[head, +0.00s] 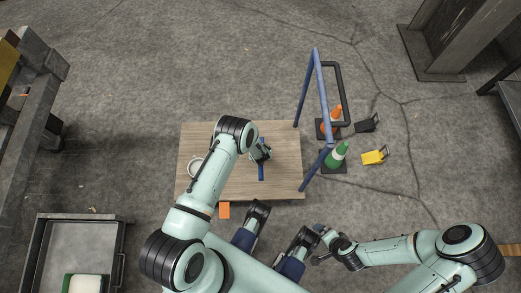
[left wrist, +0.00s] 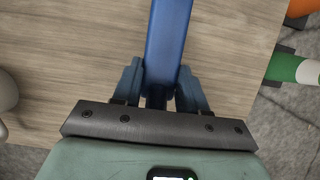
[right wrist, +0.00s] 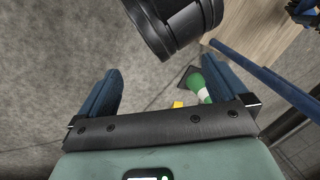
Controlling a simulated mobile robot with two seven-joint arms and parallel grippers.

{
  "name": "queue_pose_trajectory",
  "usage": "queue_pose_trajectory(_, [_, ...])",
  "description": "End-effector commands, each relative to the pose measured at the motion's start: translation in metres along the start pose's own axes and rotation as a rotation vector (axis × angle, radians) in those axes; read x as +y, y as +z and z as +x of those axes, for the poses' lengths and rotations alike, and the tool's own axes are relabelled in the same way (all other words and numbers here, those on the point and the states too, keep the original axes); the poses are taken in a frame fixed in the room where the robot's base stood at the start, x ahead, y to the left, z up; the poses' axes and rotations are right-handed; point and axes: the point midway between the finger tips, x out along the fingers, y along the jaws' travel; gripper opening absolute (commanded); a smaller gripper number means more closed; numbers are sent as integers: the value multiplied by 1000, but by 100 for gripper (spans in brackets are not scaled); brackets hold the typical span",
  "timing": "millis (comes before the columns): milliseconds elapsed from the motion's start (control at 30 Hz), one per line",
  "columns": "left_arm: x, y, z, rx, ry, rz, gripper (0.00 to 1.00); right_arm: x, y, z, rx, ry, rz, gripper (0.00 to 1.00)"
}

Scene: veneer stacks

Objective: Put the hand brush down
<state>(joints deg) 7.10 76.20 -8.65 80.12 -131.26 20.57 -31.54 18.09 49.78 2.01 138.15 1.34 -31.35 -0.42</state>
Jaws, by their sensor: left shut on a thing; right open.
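The hand brush (head: 261,173) shows as a blue strip over the wooden board (head: 285,180). In the left wrist view its blue handle (left wrist: 168,45) runs up and away from between my fingers. My left gripper (head: 262,156) is shut on it, and the left wrist view shows both fingers (left wrist: 160,88) against its sides. The bristles are not visible. I cannot tell whether the brush touches the board. My right gripper (head: 320,232) is open and empty, away from the board at its lower right; its spread fingers (right wrist: 160,90) show in the right wrist view.
A white round item (head: 195,166) is on the board's left, partly behind my arm. A blue rail frame (head: 322,90) stands at the right edge. Beyond it are an orange cone (head: 335,113), a green cone (head: 337,155) and a yellow item (head: 374,157). The board's front right looks clear.

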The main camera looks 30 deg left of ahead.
Motion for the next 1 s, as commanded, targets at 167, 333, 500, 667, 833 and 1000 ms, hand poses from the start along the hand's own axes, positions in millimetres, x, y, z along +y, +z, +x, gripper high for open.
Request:
queue_pose_trajectory(167, [1,-12,28,2,1,0,18,5,-17,14,49,4,4,100])
queue_pose_trajectory(333, [0,-11,28,0,0,0,18,5,-18,13,53,4,4,100])
queue_pose_trajectory(500, [0,-12,29,0,0,0,18,5,-19,14,55,4,4,100])
queue_pose_trajectory(667, [1,-13,30,1,1,0,58,6,-22,15,62,4,5,100])
queue_pose_trajectory(833, [1,-12,30,1,1,0,68,6,-21,15,62,4,5,100])
queue_pose_trajectory(1000, [1,-12,29,1,1,0,68,5,-21,14,60,4,5,100])
